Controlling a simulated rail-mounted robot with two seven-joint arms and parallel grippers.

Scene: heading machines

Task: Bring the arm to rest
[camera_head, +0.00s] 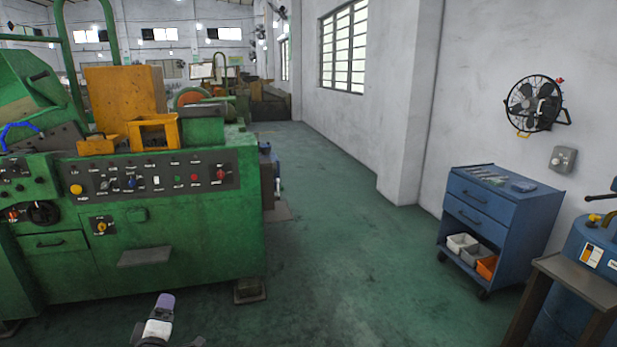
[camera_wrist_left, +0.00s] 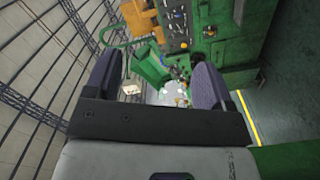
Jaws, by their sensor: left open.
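My left gripper (camera_head: 165,303) shows at the bottom of the head view, left of centre, in front of the green machine (camera_head: 190,240). Only a small part of it shows, with a purple-grey finger pointing up. In the left wrist view the two fingers of my left gripper (camera_wrist_left: 156,82) stand wide apart with nothing between them. The green machine (camera_wrist_left: 228,60) shows beyond them, tilted in that view. My right gripper is not in view.
The machine carries a control panel (camera_head: 150,178) and a yellow bracket (camera_head: 154,132). A blue drawer cart (camera_head: 500,212) stands by the right wall, beside a table (camera_head: 590,282) with a blue device. A fan (camera_head: 533,104) hangs above. The green floor (camera_head: 340,260) between is clear.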

